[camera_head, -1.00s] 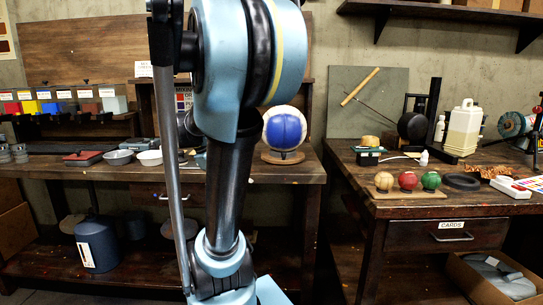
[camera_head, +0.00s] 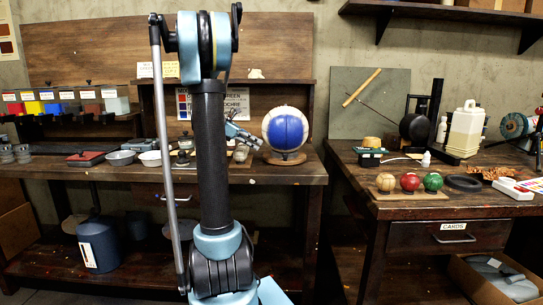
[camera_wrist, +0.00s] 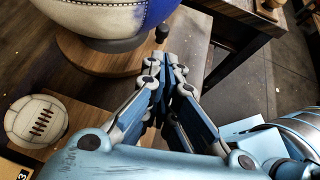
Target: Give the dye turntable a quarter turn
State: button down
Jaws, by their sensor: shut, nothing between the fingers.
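A round wooden turntable (camera_wrist: 82,56) carries a large white and blue ball in the wrist view. In the head view the ball (camera_head: 285,128) and the turntable (camera_head: 285,158) are on the back bench, right of my arm. My gripper (camera_wrist: 163,62) is shut and empty, its fingertips close to the turntable's right rim in the wrist view. I cannot tell whether they touch it. In the head view my gripper (camera_head: 240,132) shows partly behind my arm, just left of the ball.
A small white laced ball (camera_wrist: 37,121) lies on a board left of my gripper. Jars (camera_head: 183,148) and bowls (camera_head: 121,158) stand along the bench to the left. The right bench holds a rack with three small balls (camera_head: 409,182).

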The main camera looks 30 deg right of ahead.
send_near(284, 160)
jog(key=x, duration=0.5)
jog(key=shift+w, duration=0.2)
jog(key=shift+d, duration=0.15)
dwell(0.4)
jog(key=shift+s, duration=0.15)
